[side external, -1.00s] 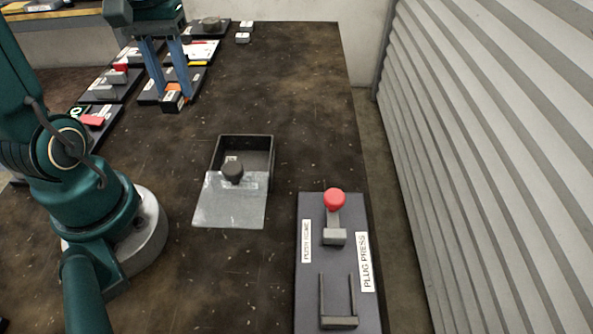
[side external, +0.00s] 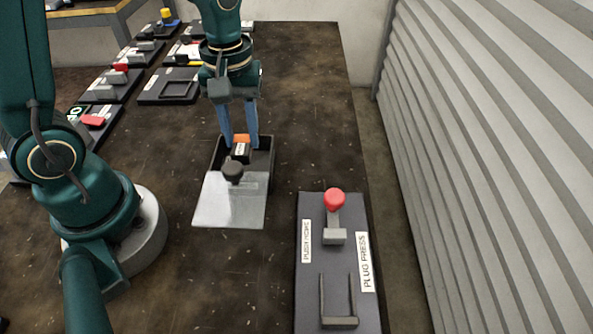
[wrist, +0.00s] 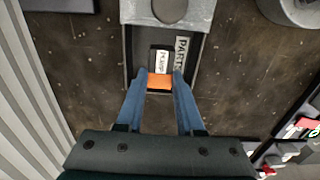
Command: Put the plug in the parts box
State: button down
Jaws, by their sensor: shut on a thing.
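The plug (side external: 240,151), a small block with an orange end, a dark body and a white label, is held between my blue fingers. My gripper (side external: 239,142) is shut on it over the open far part of the parts box (side external: 272,158). In the wrist view, the plug (wrist: 160,81) lies between my fingertips, inside the box outline (wrist: 129,62). I cannot tell whether it touches the box floor. A grey lid (side external: 229,208) with a dark knob (side external: 233,171) covers or extends from the near part of the box.
The plug press (side external: 312,270), with a red knob (side external: 334,199), stands right of the box. The table between box and right edge is clear at the back.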

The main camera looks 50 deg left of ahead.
jog(key=shift+f, duration=1.55)
jog(key=shift+f, duration=0.1)
jog(key=c, duration=0.5)
grip_release()
jog(key=shift+c, duration=0.2)
notch_tip(320, 180, up, 12)
jog(key=m+t, duration=0.5)
jog(key=m, duration=0.2)
send_near(241, 140)
notch_tip(241, 140, up, 3)
jog(key=s+d, duration=0.2)
jog(key=shift+s+f+m+t, duration=0.3)
jog(key=shift+s+m, duration=0.35)
jog(key=shift+m, duration=0.35)
